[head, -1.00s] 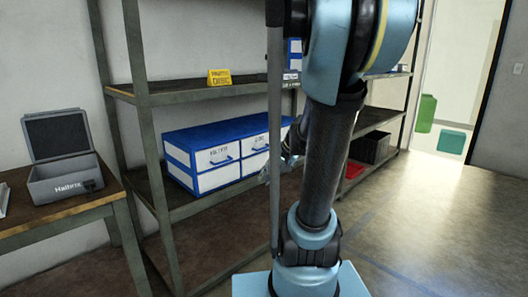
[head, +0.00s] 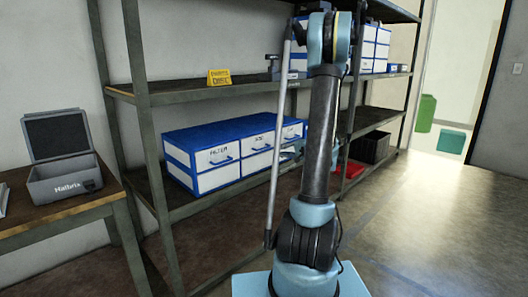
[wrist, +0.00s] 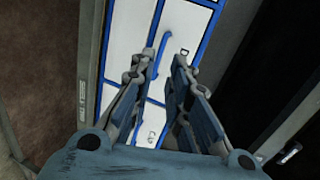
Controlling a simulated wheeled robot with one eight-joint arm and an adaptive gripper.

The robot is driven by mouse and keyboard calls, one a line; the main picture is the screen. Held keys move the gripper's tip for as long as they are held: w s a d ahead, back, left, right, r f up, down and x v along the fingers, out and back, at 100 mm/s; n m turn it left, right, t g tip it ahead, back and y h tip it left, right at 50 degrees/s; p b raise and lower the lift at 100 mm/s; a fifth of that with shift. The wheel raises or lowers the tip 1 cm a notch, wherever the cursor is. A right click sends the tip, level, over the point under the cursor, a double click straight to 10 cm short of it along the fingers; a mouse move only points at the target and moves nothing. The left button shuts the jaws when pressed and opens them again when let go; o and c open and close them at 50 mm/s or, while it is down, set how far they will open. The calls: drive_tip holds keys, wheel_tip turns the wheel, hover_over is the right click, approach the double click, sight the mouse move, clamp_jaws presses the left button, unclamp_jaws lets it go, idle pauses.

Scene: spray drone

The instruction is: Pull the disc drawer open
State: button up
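A blue and white drawer cabinet (head: 215,134) sits on the lower shelf, its visible drawers shut. In the wrist view, my gripper (wrist: 158,65) is open and points at a white drawer front (wrist: 134,50). A blue handle (wrist: 161,50) shows between its fingertips; I cannot tell whether they touch it. In the head view, my arm mostly hides the gripper near the cabinet's right end.
The cabinet stands in a metal shelf rack (head: 205,90), with a yellow sign (head: 219,77) on the shelf above. A red bin (head: 351,169) and a dark crate (head: 370,147) are to the right. A grey case (head: 66,183) stands open on the left table. Floor at right is clear.

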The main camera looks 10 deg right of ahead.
sight(264, 148)
drive_tip(key=shift+m+t, duration=0.6)
drive_tip(key=shift+t, duration=0.1)
drive_tip(key=d+x, duration=0.1)
drive_tip(key=x, duration=0.4)
drive_tip(key=w+d+x, duration=0.1)
drive_tip(key=x, duration=0.5)
drive_tip(key=w+d+f+x, duration=0.1)
drive_tip(key=x, duration=0.5)
drive_tip(key=shift+w+a, duration=0.1)
drive_tip(key=shift+w, duration=0.1)
drive_tip(key=shift+c, duration=0.5)
clamp_jaws()
